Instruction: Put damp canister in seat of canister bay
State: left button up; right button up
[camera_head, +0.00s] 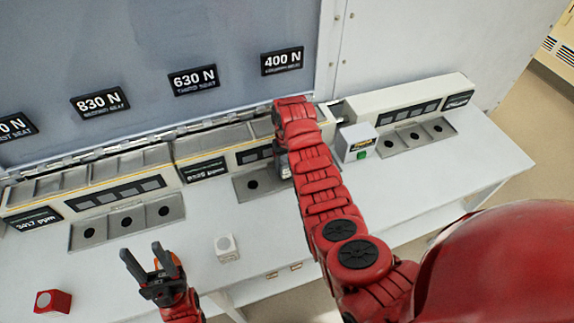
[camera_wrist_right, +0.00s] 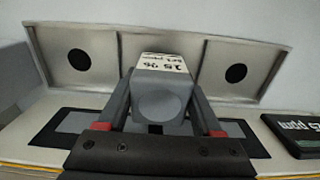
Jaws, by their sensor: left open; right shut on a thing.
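My right gripper (camera_wrist_right: 162,100) is shut on a grey, box-shaped canister (camera_wrist_right: 160,92) with a white label reading "15 %". In the right wrist view the canister is in front of the middle of a metal seat plate (camera_wrist_right: 215,62), between two dark round holes. I cannot tell whether it touches the plate. In the head view my right arm reaches to the middle bay (camera_head: 226,160), and its forearm hides most of the gripper and canister. The bay's seat plate (camera_head: 243,190) shows left of the arm. My left gripper (camera_head: 150,262) is open and empty above the bench's front.
A small white block (camera_head: 227,248) and a red block (camera_head: 53,301) are on the bench front. Other bays stand left (camera_head: 90,190) and right (camera_head: 410,110). A white box with a green button (camera_head: 357,143) stands just right of my arm.

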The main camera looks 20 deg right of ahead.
jog(key=shift+f, duration=0.7)
jog(key=shift+f, duration=0.15)
jog(key=o, duration=1.5)
jog(key=shift+c, duration=0.2)
jog(key=shift+r, duration=0.25)
